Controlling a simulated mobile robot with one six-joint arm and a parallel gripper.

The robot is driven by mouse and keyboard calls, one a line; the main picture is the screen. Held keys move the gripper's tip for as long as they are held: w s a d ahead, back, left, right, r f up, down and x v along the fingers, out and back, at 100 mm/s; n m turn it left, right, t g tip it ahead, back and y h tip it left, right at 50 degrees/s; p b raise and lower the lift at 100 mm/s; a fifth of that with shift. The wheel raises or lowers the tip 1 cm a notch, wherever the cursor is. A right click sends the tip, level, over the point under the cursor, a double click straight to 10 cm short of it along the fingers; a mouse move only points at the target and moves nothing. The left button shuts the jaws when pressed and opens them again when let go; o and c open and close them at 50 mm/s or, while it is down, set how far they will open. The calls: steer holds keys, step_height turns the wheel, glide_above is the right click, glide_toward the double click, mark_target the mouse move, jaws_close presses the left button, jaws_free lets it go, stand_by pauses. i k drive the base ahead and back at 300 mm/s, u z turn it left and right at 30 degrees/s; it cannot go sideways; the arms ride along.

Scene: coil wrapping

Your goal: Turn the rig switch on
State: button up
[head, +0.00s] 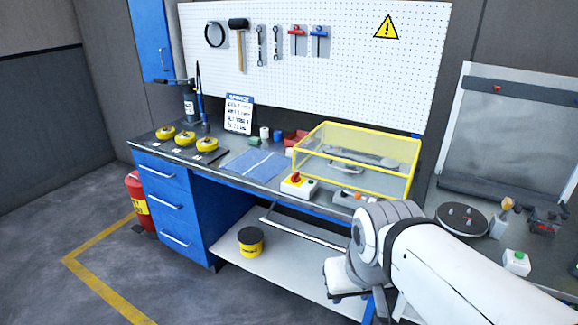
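A white box with a red knob on a yellow plate, which looks like the rig switch (298,184), sits at the front edge of the workbench, left of the yellow-framed clear enclosure (322,128). The knob's exact setting is too small to read. A metal fixture (350,157) shows inside the enclosure. My gripper (347,294) is at the lower middle right, in front of the bench and below and right of the switch box. It is apart from the box. Its fingers are too unclear to show whether they are open or shut.
Several yellow coils (184,139) lie on a dark mat at the left. A blue cloth (254,163) lies beside them. A bench rail (304,231) and lower shelf (285,258) stand below the top. A second table with a green-button box (516,262) is at right.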

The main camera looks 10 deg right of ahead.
mark_target(295, 178)
steer(key=z, duration=0.05)
steer(key=i, duration=1)
steer(key=u, duration=0.05)
